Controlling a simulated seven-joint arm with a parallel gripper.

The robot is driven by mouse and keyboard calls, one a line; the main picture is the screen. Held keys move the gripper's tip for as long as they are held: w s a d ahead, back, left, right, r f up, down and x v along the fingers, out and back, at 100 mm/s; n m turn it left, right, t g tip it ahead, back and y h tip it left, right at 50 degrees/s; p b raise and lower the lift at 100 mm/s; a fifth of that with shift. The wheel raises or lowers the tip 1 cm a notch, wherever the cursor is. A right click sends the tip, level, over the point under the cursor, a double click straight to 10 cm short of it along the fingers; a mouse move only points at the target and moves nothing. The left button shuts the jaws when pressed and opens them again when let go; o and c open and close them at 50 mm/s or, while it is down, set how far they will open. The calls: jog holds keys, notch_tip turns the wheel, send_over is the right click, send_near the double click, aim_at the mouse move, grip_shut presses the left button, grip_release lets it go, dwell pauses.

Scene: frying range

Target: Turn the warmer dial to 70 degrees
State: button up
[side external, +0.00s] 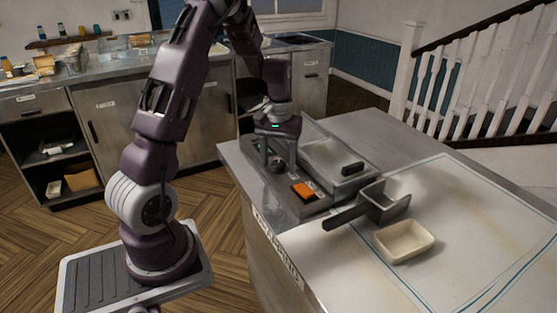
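The warmer (290,209) is a low metal unit on the counter, with a sloping front panel. A dark round dial (277,166) sits at the left part of that panel. My gripper (278,164) points down over the panel with its two fingers apart, one to each side of the dial. I cannot tell whether either fingertip touches the dial. The dial's marks and the angle it is set to are too small to read.
An orange block-like part (304,191) sits on the panel right of the dial. A dark-handled square scoop (384,205) and a cream dish (404,248) stand to the right. The counter's right side is clear.

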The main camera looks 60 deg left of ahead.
aim_at(278, 163)
jog(key=shift+r, duration=0.1)
notch_tip(278, 163, up, 7)
jog(key=shift+f, duration=0.1)
dwell(0.3)
jog(key=s+d+r+m+t, duration=0.1)
jog(key=s+d+r+m, duration=0.15)
jog(key=d+r, duration=0.35)
jog(key=s+d+r+m+t, duration=0.2)
jog(key=s+d+r, duration=0.2)
jog(key=d, duration=0.5)
jog(key=s+d+m+t, duration=0.2)
jog(key=s+d+m, duration=0.2)
jog(key=s+d, duration=0.4)
jog(key=s, duration=0.4)
jog(key=shift+r+m+t, duration=0.15)
jog(key=shift+m+t, duration=0.15)
jog(key=shift+m, duration=0.05)
